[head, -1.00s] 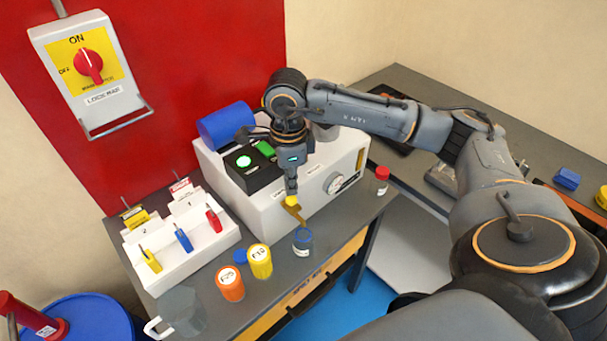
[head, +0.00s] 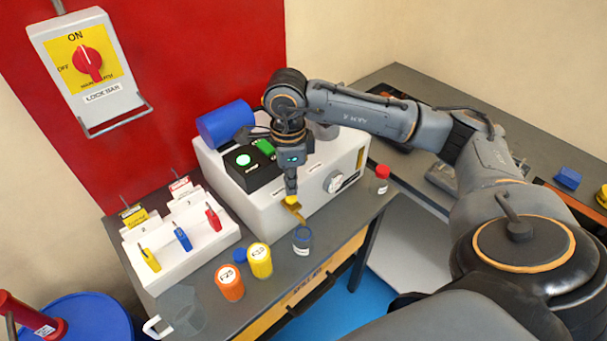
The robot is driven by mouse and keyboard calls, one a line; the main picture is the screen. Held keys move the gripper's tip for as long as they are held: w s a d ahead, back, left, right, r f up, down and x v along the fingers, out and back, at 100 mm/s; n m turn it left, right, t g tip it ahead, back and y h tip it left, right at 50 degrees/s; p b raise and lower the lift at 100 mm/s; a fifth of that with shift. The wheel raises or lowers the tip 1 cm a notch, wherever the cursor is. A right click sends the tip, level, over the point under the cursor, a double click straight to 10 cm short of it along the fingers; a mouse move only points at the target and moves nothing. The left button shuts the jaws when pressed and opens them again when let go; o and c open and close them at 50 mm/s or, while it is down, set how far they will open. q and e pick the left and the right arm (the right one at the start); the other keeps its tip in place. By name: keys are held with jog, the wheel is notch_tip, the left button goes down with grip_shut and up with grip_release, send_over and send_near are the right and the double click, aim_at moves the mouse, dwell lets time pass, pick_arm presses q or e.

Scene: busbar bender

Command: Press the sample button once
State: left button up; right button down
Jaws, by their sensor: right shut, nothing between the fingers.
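A white machine box (head: 245,200) stands on the grey bench. A small yellow piece (head: 291,200), which may be the sample button, shows on its front edge, above a brass-coloured spout (head: 299,213). My right gripper (head: 291,191) is shut and empty, pointing down with its tip at the yellow piece. It partly hides that piece, and I cannot tell whether it touches or presses it. A clear jar with a blue rim (head: 302,242) stands below the spout. A lit green button (head: 243,160) sits on a black panel on top of the box. My left gripper is not in view.
Orange (head: 229,283) and yellow (head: 259,261) containers stand left of the jar. A white rack (head: 150,285) holds yellow, blue and red padlocks. A clear jug (head: 182,308) stands at the bench's front. A red-capped bottle (head: 380,180) stands right of the box.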

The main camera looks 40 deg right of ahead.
aim_at(292, 198)
jog(key=shift+f, duration=0.2)
dwell(0.4)
jog(key=shift+f+b, duration=1.35)
jog(key=shift+b, duration=0.15)
jog(key=shift+r, duration=0.15)
jog(key=shift+r+p, duration=0.6)
jog(key=shift+r, duration=0.1)
jog(key=shift+r+p, duration=0.3)
jog(key=shift+r, duration=0.35)
jog(key=shift+r, duration=0.1)
notch_tip(292, 198, up, 6)
jog(key=p, duration=0.3)
